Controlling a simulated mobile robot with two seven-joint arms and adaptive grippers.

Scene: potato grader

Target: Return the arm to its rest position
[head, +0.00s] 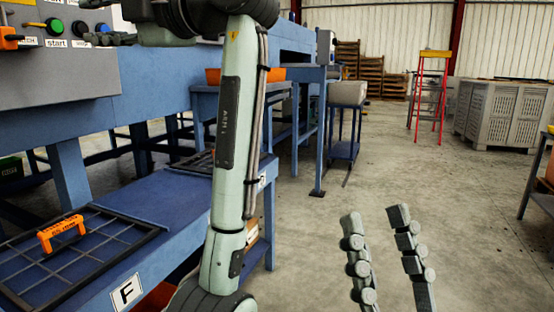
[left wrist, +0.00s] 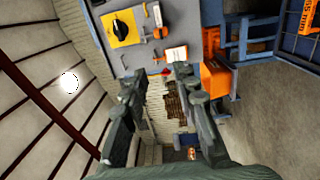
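My left arm (head: 231,130) rises from the bottom of the head view and bends left at the top. My left gripper (head: 98,22) is in front of the right end of the grey control panel (head: 60,80). In the left wrist view its two fingers (left wrist: 160,82) are apart, with nothing between them. The panel shows beyond the fingertips there, with a black knob on a yellow plate (left wrist: 122,28). My right gripper (head: 382,222) points up at the lower right of the head view, with its fingers apart and empty.
A blue machine frame (head: 150,108) fills the left side. A grid screen with an orange handle (head: 60,232) lies on the lower bench marked F. The concrete floor (head: 400,175) is open on the right. A red ladder (head: 429,95) and grey crate (head: 500,112) stand further back.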

